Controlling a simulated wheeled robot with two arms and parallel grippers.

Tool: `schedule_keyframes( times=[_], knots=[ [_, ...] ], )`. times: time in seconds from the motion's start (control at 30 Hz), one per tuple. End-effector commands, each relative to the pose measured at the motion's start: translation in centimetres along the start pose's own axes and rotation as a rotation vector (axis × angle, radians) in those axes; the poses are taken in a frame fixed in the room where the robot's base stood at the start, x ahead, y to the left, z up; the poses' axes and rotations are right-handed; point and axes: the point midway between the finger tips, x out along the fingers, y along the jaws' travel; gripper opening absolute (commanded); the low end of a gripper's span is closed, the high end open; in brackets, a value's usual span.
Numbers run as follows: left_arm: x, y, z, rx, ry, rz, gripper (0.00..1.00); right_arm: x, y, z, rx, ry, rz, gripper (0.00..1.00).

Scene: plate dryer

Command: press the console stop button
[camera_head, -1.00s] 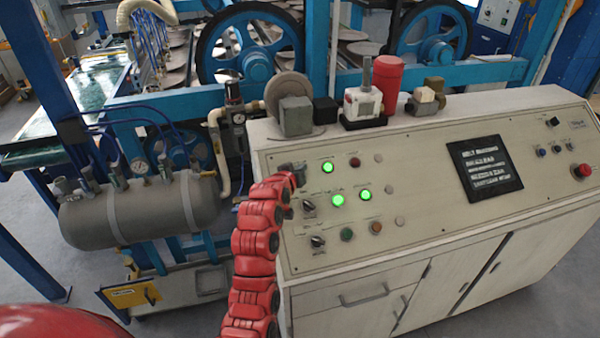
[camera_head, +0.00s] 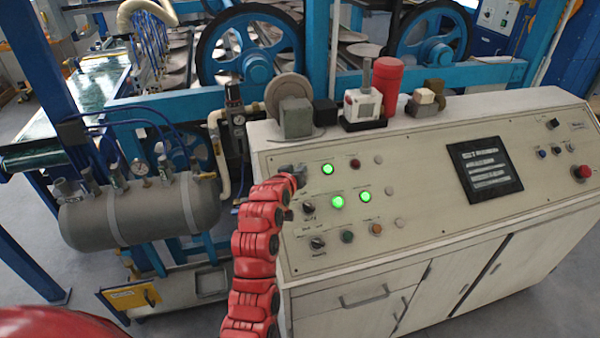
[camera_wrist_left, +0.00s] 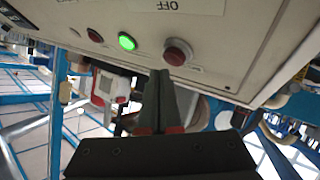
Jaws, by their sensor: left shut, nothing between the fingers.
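The white sloped console (camera_head: 440,215) carries several buttons, knobs and lit green lamps. My red left arm reaches to its upper left corner, and my left gripper (camera_head: 297,172) is there, shut and empty. In the left wrist view the shut fingertips (camera_wrist_left: 160,76) are right beside a round red button (camera_wrist_left: 177,52), near a lit green lamp (camera_wrist_left: 127,41). I cannot tell whether they touch it. My gripper hides that button in the head view. Another, larger red button (camera_head: 582,171) sits at the console's far right. My right gripper is not in view.
A grey motor (camera_head: 296,117), a white device (camera_head: 363,103) and a red cylinder (camera_head: 387,85) stand on the console's back ledge. A grey air tank (camera_head: 140,212) is left of my arm. Blue machine framing with large wheels (camera_head: 249,60) stands behind.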

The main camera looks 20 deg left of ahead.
Motion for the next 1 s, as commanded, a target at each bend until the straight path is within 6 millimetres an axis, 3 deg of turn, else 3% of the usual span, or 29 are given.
schedule_keyframes(
  times=[0.7, 1.0],
  knots=[
    [0.0, 0.0, 0.0, 0.0, 0.0, 0.0, 0.0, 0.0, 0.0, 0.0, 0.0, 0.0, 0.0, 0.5],
    [0.6, -0.4, 0.5, 0.0, 0.001, 0.0, 0.0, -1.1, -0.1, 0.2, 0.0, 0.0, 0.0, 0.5]
  ],
)
